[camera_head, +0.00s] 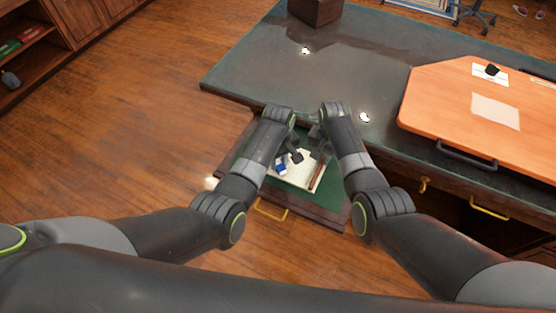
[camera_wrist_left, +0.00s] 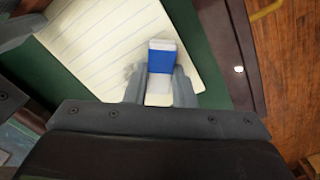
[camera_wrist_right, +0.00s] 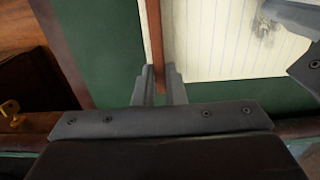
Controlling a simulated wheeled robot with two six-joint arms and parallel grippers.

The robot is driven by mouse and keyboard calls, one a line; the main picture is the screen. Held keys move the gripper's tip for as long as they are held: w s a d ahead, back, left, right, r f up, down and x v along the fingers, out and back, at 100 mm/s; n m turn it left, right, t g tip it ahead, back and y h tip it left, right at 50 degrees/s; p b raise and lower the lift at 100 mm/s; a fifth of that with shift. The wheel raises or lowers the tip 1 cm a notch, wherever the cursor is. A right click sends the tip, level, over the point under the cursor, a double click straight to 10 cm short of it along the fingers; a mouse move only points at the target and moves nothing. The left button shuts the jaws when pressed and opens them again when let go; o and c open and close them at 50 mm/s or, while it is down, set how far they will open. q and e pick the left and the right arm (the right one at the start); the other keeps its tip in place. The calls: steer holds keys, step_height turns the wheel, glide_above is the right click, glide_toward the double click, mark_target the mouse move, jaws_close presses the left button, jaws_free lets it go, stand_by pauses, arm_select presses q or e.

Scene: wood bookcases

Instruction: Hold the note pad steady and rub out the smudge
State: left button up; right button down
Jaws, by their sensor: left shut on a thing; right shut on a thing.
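The note pad (camera_head: 302,180), lined cream paper with a brown strip along one edge (camera_wrist_right: 154,35), lies on green lining in an open drawer. A grey smudge (camera_wrist_right: 265,25) is on its page; it also shows in the left wrist view beside the eraser (camera_wrist_left: 130,72), partly hidden. My left gripper (camera_wrist_left: 158,88) is shut on a blue and white eraser (camera_wrist_left: 162,58), held over the page by the smudge; whether it touches the paper I cannot tell. My right gripper (camera_wrist_right: 160,85) is shut on the brown-edged side of the pad.
The drawer (camera_head: 325,217) has dark wood walls and a brass handle (camera_head: 271,210). The dark desk top (camera_head: 250,75) is beyond it. An orange board (camera_head: 440,100) with papers lies on the right. Wood floor is open on the left.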

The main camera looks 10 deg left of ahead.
arm_select(q)
steer(key=shift+w+d+r, duration=0.1)
steer(key=shift+w+d, duration=0.15)
steer(key=shift+w, duration=0.55)
steer(key=shift+w+d+r, duration=0.1)
steer(key=shift+w+d, duration=0.1)
steer(key=shift+w, duration=0.6)
steer(key=shift+w+d+f, duration=0.1)
steer(key=shift+w+d, duration=0.2)
steer(key=shift+w, duration=0.45)
steer(key=shift+w+d+f, duration=0.1)
steer(key=shift+w+d, duration=0.15)
steer(key=shift+w, duration=0.6)
steer(key=shift+s+a+r, duration=0.1)
steer(key=shift+s+a, duration=0.2)
steer(key=shift+s, duration=0.55)
steer(key=shift+s+a+r, duration=0.1)
steer(key=shift+s+a, duration=0.15)
steer(key=shift+s, duration=0.55)
steer(key=shift+s+a+f, duration=0.1)
steer(key=shift+s+a, duration=0.2)
steer(key=shift+s, duration=0.55)
steer(key=shift+s+a+f, duration=0.1)
steer(key=shift+s+a, duration=0.15)
steer(key=shift+s, duration=0.6)
steer(key=shift+r, duration=0.15)
steer(key=shift+r, duration=2.9)
